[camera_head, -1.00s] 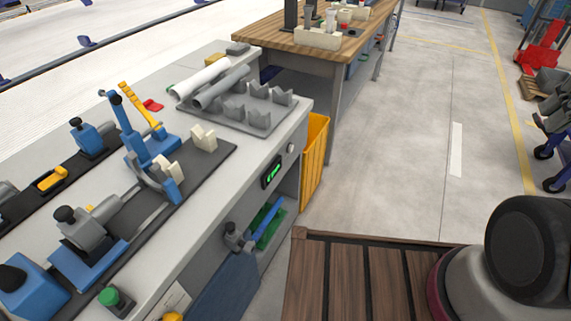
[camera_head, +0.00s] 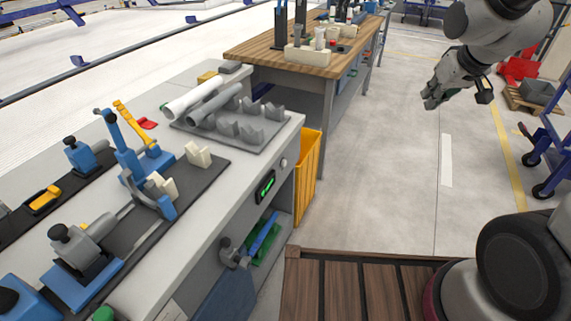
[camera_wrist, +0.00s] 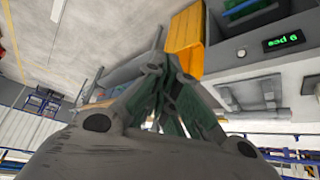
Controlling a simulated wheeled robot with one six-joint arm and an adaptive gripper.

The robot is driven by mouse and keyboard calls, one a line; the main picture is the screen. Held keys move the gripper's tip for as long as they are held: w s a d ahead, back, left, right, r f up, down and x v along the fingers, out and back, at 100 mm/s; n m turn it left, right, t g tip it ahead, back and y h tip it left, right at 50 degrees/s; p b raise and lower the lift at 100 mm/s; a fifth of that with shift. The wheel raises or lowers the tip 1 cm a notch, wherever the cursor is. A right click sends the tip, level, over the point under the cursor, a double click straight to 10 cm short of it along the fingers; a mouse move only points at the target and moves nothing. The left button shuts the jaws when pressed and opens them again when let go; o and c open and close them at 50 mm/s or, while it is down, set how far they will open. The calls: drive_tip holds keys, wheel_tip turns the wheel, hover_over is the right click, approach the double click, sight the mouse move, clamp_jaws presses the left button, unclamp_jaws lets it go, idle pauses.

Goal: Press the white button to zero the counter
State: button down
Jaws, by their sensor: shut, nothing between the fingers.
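The white button (camera_head: 283,163) is a small round knob on the front face of the grey workbench. It sits just right of the counter (camera_head: 265,187), a black display with green digits too small to read. In the wrist view the button (camera_wrist: 242,53) is right of centre, beside the counter (camera_wrist: 284,41), whose green characters appear rotated. My gripper (camera_head: 432,98) is in the air at the upper right of the head view, over the open floor and well apart from the button. In the wrist view its fingers (camera_wrist: 166,66) are together and empty.
A yellow bin (camera_head: 306,180) stands beside the bench end, near the button. A wooden table (camera_head: 330,62) stands behind.

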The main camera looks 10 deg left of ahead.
sight(284, 163)
drive_tip(key=w+a+f+n+t+y, duration=0.1)
drive_tip(key=w+a+f, duration=0.4)
drive_tip(key=a+f, duration=0.3)
drive_tip(key=w+a+f+n+y, duration=0.1)
drive_tip(key=w+a+f+n, duration=0.1)
drive_tip(key=w+a+f, duration=0.55)
drive_tip(key=s+a+f+n+y, duration=0.1)
drive_tip(key=s+a+f, duration=0.2)
drive_tip(key=f, duration=0.6)
drive_tip(key=s+a+f+n+t+y, duration=0.1)
drive_tip(key=a+f, duration=0.4)
drive_tip(key=f, duration=0.5)
drive_tip(key=s+y, duration=0.1)
drive_tip(key=s, duration=0.1)
drive_tip(key=shift+s+f+y, duration=0.25)
drive_tip(key=shift+s+y, duration=0.05)
drive_tip(key=shift+s, duration=0.1)
drive_tip(key=shift+a, duration=0.15)
drive_tip(key=w+a, duration=0.3)
drive_tip(key=a, duration=0.5)
drive_tip(key=shift+a, duration=0.25)
drive_tip(key=shift+w+a, duration=0.15)
drive_tip(key=shift+a, duration=0.05)
